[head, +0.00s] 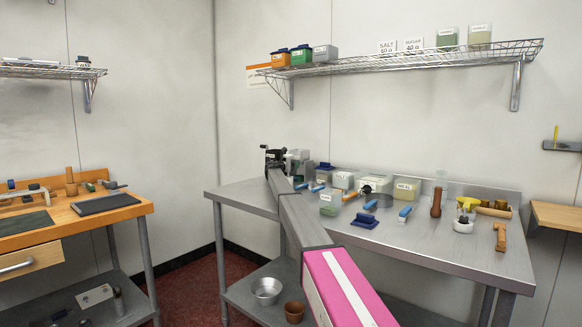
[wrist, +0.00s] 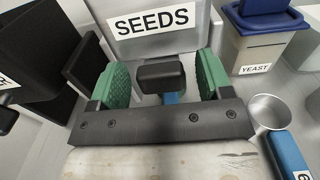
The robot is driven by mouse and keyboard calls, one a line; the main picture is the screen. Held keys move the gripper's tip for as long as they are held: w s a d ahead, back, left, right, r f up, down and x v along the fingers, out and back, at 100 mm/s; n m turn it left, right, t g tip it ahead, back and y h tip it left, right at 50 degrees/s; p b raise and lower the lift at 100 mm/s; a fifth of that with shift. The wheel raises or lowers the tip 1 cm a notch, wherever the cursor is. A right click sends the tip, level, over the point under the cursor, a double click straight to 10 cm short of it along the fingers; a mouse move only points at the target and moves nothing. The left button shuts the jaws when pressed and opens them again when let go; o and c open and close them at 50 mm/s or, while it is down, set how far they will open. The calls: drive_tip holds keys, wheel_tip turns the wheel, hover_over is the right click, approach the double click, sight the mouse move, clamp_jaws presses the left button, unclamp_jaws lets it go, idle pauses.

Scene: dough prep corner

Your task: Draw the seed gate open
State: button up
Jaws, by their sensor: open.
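The seed bin (wrist: 158,44) is a grey-white container with a SEEDS label, at the top of the wrist view. A dark, blocky handle (wrist: 160,76) sticks out below the label and looks like the pull of the seed gate; the gate plate itself I cannot make out. My gripper (wrist: 163,80) is open, with one green-padded finger on each side of the handle and a visible gap at both sides. A bit of blue shows below the handle. In the head view my gripper (head: 275,158) is at the table's far left end, partly hiding the bin.
A blue-lidded yeast tub (wrist: 262,35) and a metal scoop (wrist: 270,112) with a blue handle stand close on the right. A black box (wrist: 40,45) is close on the left.

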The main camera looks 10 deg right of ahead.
drive_tip(key=c, duration=1.3)
drive_tip(key=v, duration=0.3)
drive_tip(key=shift+s+a, duration=0.1)
drive_tip(key=shift+s, duration=0.05)
drive_tip(key=o, duration=1.3)
drive_tip(key=v, duration=1)
drive_tip(key=shift+s+a, duration=0.25)
